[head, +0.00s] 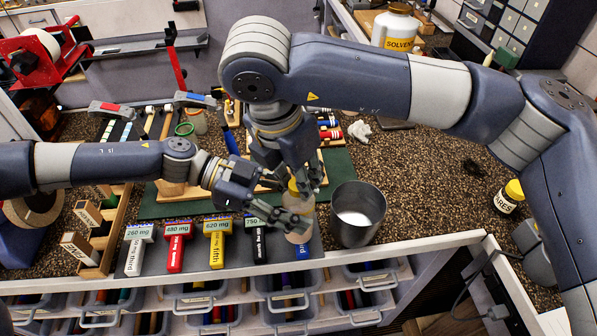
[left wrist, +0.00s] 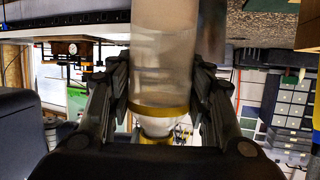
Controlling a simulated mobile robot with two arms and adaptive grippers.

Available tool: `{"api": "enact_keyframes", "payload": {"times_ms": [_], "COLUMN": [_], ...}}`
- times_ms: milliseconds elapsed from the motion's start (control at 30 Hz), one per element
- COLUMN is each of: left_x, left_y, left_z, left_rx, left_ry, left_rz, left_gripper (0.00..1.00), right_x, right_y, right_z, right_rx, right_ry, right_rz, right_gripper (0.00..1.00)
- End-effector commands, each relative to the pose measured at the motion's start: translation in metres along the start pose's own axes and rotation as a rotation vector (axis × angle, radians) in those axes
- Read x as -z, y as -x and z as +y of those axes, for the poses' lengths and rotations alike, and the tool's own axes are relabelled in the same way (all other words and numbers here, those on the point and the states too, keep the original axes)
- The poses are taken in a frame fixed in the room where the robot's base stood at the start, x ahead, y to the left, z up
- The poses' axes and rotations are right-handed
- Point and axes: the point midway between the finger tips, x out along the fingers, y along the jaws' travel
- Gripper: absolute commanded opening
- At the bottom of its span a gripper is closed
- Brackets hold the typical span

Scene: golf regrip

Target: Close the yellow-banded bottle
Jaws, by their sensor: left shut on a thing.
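The yellow-banded bottle (head: 299,232) stands upright near the table's front edge in the head view. My left gripper (head: 292,222) reaches in from the left and is shut on its body. In the left wrist view the translucent bottle (left wrist: 163,60) appears upside down between both fingers (left wrist: 160,95), with its yellow band (left wrist: 160,111) near the shoulder. Something yellow, which looks like the cap (head: 293,185), shows at the bottle's top. My right gripper (head: 308,184) points down from above, right at the top; its fingers are partly hidden, so its grip is unclear.
A metal cup (head: 358,232) with white contents stands just right of the bottle. Labelled colored holders (head: 217,243) line the front edge at left. A solvent jar (head: 396,28) stands at the back, and a yellow-lidded jar (head: 508,198) at the right. The speckled tabletop (head: 430,190) is mostly clear there.

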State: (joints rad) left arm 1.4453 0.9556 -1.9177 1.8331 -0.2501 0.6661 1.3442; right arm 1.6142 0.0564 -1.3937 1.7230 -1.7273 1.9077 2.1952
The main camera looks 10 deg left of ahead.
Motion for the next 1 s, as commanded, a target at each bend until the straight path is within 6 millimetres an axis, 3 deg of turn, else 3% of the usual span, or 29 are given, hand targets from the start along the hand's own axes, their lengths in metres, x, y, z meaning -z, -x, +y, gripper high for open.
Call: {"api": "enact_keyframes", "payload": {"times_ms": [200,333,500,767,800,867,1000], "left_x": [0.0003,0.0004,0.0004,0.0004,0.0005,0.0004,0.0004], "left_y": [-0.0007,-0.0008,-0.0009,-0.0010,-0.0010,-0.0010,-0.0007], "left_z": [0.0010,0.0012,0.0013,0.0016,0.0016,0.0016,0.0011], "left_rx": [-0.003,-0.004,-0.004,-0.005,-0.005,-0.005,-0.003], "left_ry": [-0.001,-0.001,-0.001,-0.001,-0.001,-0.001,-0.001], "left_rz": [0.001,0.001,0.001,0.001,0.001,0.001,0.001], "left_gripper": [0.00,0.00,0.00,0.00,0.00,0.00,0.00], "right_x": [0.0000,0.0001,0.0002,0.0000,0.0000,0.0000,0.0001], "right_y": [0.0001,0.0001,0.0002,0.0001,0.0002,0.0001,0.0000], "right_z": [0.0009,0.0004,0.0000,0.0000,0.0000,0.0000,-0.0003], "right_rx": [0.116,0.166,0.192,0.192,0.191,0.192,0.192], "right_ry": [-0.416,-0.594,-0.688,-0.692,-0.691,-0.691,-0.690], "right_rz": [-0.001,-0.002,-0.003,-0.003,-0.003,-0.003,-0.003], "right_gripper": [0.18,0.18,0.18,0.18,0.34,0.47,0.47]}}
